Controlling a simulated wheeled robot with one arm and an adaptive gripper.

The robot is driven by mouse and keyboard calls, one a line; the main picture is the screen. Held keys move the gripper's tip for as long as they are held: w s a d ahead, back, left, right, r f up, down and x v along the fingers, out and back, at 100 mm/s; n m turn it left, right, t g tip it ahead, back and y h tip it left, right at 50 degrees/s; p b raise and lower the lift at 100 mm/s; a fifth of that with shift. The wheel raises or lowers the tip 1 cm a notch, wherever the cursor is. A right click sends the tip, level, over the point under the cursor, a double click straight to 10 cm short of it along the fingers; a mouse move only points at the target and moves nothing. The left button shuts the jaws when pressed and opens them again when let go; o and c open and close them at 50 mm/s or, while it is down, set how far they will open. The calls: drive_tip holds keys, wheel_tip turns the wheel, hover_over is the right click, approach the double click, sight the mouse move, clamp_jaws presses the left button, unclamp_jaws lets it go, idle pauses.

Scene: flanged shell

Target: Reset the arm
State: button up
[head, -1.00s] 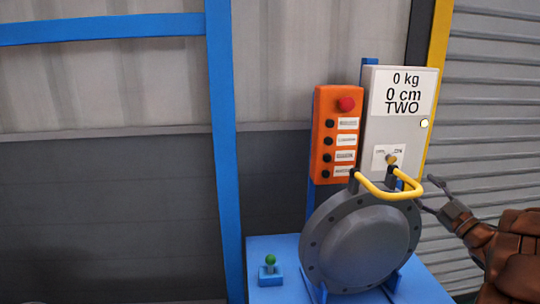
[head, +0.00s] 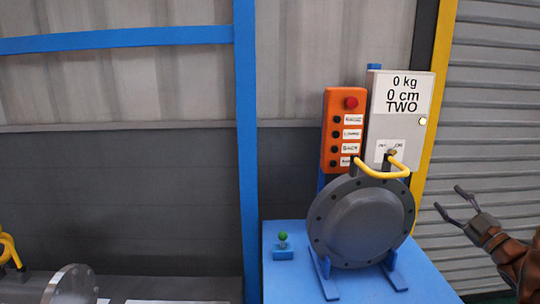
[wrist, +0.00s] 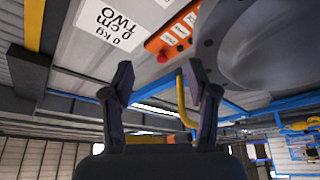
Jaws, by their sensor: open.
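My gripper (head: 450,205) is open and empty at the right of the head view, in front of the grey shutter. A gap separates it from the grey flanged shell (head: 362,222), which stands upright in blue supports on a blue table (head: 290,285). A yellow handle (head: 385,172) sits on top of the shell. In the wrist view my open gripper (wrist: 165,85) has nothing between its fingertips. The shell (wrist: 260,45) and the yellow handle (wrist: 181,100) show beyond the fingers there.
Behind the shell stand an orange button box (head: 342,130) and a grey cabinet (head: 400,115) reading "0 kg 0 cm TWO". A small green-topped joystick (head: 283,245) is on the table. A blue post (head: 246,150) rises at its left. Another flange (head: 73,284) lies at lower left.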

drive_tip(key=s+a+f+m+g+h+p, duration=0.1)
drive_tip(key=s+a+f+m+g+h, duration=0.4)
drive_tip(key=s+a+g, duration=0.5)
drive_tip(key=s+a+f+m+g+h, duration=0.3)
drive_tip(key=s+a+f+m+g, duration=0.4)
drive_tip(key=a, duration=0.4)
drive_tip(key=s+a+g+y, duration=0.1)
drive_tip(key=s+a+g, duration=0.1)
drive_tip(key=s+a, duration=0.5)
drive_tip(key=s+a+f+g+y, duration=0.1)
drive_tip(key=s+a, duration=0.6)
drive_tip(key=s, duration=0.7)
drive_tip(key=shift+s+a+f+g+y, duration=0.35)
drive_tip(key=shift+g+y, duration=0.25)
drive_tip(key=shift+g, duration=0.6)
